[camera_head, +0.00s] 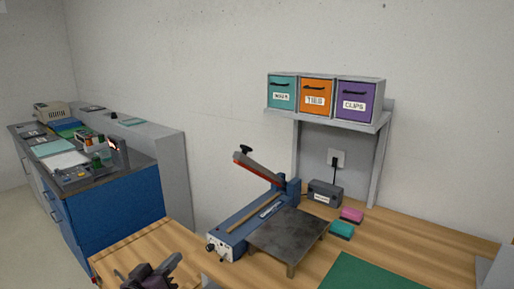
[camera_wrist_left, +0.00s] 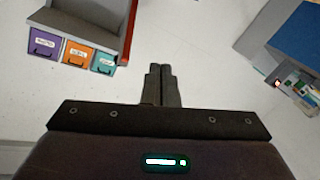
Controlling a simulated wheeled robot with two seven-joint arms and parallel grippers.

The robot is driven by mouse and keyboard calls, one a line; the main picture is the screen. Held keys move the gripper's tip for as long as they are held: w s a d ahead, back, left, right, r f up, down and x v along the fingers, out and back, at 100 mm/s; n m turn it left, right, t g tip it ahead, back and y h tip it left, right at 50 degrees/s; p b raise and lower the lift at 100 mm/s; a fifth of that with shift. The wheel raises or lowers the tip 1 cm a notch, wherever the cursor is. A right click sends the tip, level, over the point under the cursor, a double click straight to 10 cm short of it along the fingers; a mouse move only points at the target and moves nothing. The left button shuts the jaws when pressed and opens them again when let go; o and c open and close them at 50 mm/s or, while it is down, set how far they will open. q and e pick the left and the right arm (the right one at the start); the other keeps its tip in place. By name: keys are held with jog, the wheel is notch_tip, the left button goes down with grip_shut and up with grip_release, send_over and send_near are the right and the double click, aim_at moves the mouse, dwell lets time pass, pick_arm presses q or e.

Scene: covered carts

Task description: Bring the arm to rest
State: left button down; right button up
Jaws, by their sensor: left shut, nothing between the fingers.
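My left gripper (camera_head: 150,274) shows at the bottom left of the head view, near the front left edge of the wooden table (camera_head: 440,246). In the left wrist view the two dark fingers of my left gripper (camera_wrist_left: 162,86) are together, with nothing between them. They point at pale wall or floor, clear of any object. My right gripper is in neither view.
A blue bag sealer (camera_head: 250,222) with its arm raised stands on the table beside a dark metal stand (camera_head: 288,234). A shelf (camera_head: 330,116) holds teal, orange and purple bins. A blue cabinet (camera_head: 120,208) with cluttered top stands left. A green mat (camera_head: 370,272) lies front right.

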pick_arm(q)
jog(key=s+f+m+g+y, duration=0.25)
jog(key=s+f+g, duration=0.45)
jog(key=s, duration=0.5)
jog(key=s+f+m+g+y, duration=0.1)
jog(key=s+f+g+y, duration=0.2)
jog(key=s+f+g, duration=0.7)
jog(key=s+f+t, duration=0.2)
jog(key=s+f, duration=0.1)
jog(key=f, duration=1.2)
jog(key=s+f+t, duration=0.1)
jog(key=s+f, duration=0.2)
jog(key=f, duration=1.2)
jog(key=s+a+f, duration=0.1)
jog(key=s+f, duration=0.7)
jog(key=s, duration=0.1)
jog(key=s+a+f+g, duration=0.1)
jog(key=s+a+f, duration=0.1)
jog(key=s+f, duration=0.6)
jog(key=shift+s+a+f, duration=0.3)
jog(key=shift+s, duration=0.7)
